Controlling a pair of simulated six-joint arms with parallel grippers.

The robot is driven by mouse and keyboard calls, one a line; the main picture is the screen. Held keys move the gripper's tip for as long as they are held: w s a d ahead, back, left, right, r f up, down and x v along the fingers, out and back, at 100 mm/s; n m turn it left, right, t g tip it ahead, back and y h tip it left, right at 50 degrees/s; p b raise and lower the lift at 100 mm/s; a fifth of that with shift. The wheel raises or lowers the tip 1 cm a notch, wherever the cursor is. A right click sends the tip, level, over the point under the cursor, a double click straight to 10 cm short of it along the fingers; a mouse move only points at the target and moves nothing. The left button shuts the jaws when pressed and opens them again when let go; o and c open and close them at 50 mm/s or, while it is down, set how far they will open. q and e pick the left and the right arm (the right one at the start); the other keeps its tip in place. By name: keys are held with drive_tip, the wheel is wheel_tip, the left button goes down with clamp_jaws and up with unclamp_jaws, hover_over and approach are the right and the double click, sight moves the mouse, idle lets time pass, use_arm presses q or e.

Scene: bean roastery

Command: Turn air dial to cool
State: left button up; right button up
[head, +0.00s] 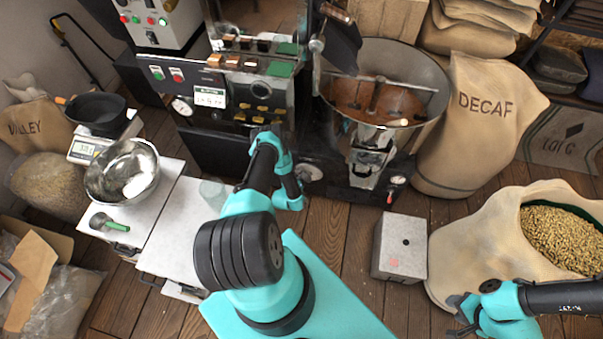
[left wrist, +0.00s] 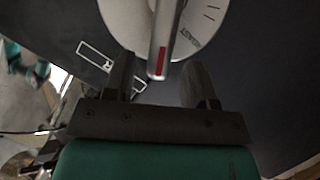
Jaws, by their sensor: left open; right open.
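The air dial (left wrist: 192,25) is a pale round plate at the top of the left wrist view. It has dark tick marks, the word ROAST and a silver pointer bar (left wrist: 163,40) with a red stripe near its end. The bar's end lies between the tips of my open left gripper (left wrist: 160,82); I cannot tell whether they touch it. In the head view, a round grey disc (head: 309,172), seemingly this dial, sits low on the roaster front beside my left wrist. My left fingertips are hidden there. My right gripper (head: 462,312) is open and empty at lower right.
The roaster's round cooling tray (head: 425,62) stands above and right of the dial. A grey box (head: 400,247) stands on the floor. A sack of beans (head: 465,245) is near my right gripper. A white cart (head: 175,225) with a metal bowl (head: 122,170) is at left.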

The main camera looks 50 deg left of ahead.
use_arm(q)
drive_tip(key=shift+x, duration=1.85)
clamp_jaws()
